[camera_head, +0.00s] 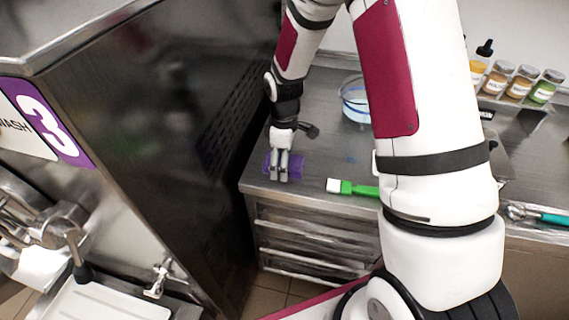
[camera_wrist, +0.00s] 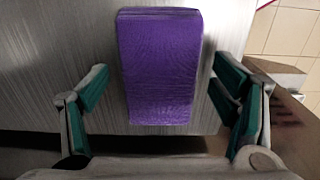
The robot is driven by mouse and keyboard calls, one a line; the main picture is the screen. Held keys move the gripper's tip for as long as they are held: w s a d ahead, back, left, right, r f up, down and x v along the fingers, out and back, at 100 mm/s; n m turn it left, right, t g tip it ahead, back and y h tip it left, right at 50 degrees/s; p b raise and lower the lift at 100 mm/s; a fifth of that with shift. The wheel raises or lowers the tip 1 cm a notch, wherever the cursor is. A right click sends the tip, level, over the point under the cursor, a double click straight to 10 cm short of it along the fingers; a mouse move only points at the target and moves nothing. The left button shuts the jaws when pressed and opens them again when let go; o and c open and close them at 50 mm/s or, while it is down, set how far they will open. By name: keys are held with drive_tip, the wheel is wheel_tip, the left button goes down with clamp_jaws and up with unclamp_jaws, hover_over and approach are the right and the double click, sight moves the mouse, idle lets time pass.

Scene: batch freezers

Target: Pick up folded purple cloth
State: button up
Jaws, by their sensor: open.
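The folded purple cloth (camera_head: 297,163) lies flat on the steel counter near its left front edge. In the wrist view the cloth (camera_wrist: 160,68) fills the middle, a neat rectangle with its layered fold edge at the top. My gripper (camera_head: 279,178) points down over the cloth in the head view and hides part of it. In the wrist view my gripper (camera_wrist: 160,98) is open, one finger on each side of the cloth, with bare counter showing between each finger and the cloth. I cannot tell how high the fingertips are above the counter.
The steel counter (camera_head: 325,165) has drawers (camera_head: 310,240) below. A dark machine side panel (camera_head: 180,110) stands close on the left. A green-handled brush (camera_head: 350,188) lies right of the cloth. A clear bowl (camera_head: 354,104) and several jars (camera_head: 520,82) stand farther back.

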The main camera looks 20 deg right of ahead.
drive_tip(key=c, duration=1.3)
drive_tip(key=shift+c, duration=0.2)
drive_tip(key=shift+w+r, duration=0.1)
drive_tip(key=shift+r, duration=0.85)
drive_tip(key=shift+s+a+r+b, duration=0.1)
drive_tip(key=shift+s+r+b, duration=0.25)
drive_tip(key=shift+s+r, duration=0.4)
drive_tip(key=s+a, duration=0.2)
drive_tip(key=s, duration=0.5)
drive_tip(key=s+a+r, duration=0.1)
drive_tip(key=s+a, duration=0.1)
drive_tip(key=s, duration=0.5)
drive_tip(key=shift+r, duration=0.25)
